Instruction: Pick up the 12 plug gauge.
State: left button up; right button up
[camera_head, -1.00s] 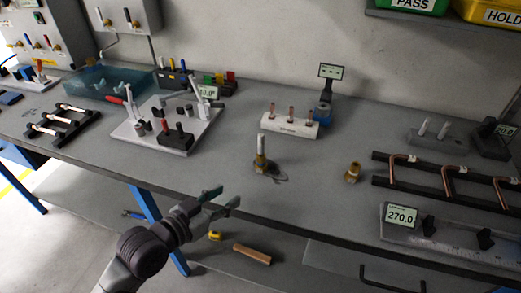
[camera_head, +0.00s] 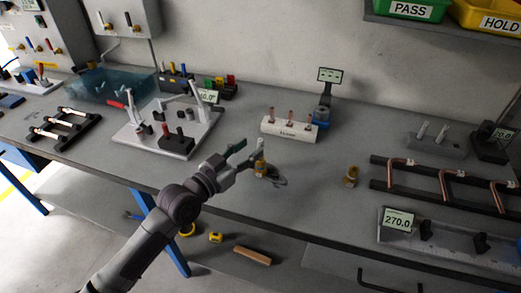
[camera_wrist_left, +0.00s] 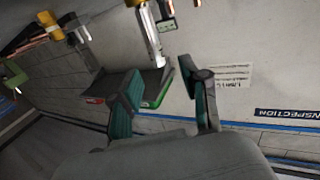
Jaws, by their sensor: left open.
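An upright piece with a pale shaft and a brass-coloured lower part (camera_head: 260,168) stands on the bench in the head view, beside a dark patch. It may be the 12 plug gauge, but I can read no number on it. My left gripper (camera_head: 246,154) is open and empty, just left of this piece and close to its upper part. In the left wrist view the two green-padded fingers (camera_wrist_left: 166,100) are spread apart. A silver shaft (camera_wrist_left: 152,38) shows beyond them, toward the top. My right gripper is not in view.
A white block with copper pieces (camera_head: 289,127) stands behind. A small brass fitting (camera_head: 350,177) lies to the right, before a black rack with bent copper tubes (camera_head: 447,184). A clamp fixture plate (camera_head: 166,140) is to the left. The bench between is mostly clear.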

aim_at(261, 140)
pick_arm(q)
jog(key=p+x, duration=0.1)
jog(key=x, duration=0.4)
jog(key=shift+d, duration=0.1)
grip_shut()
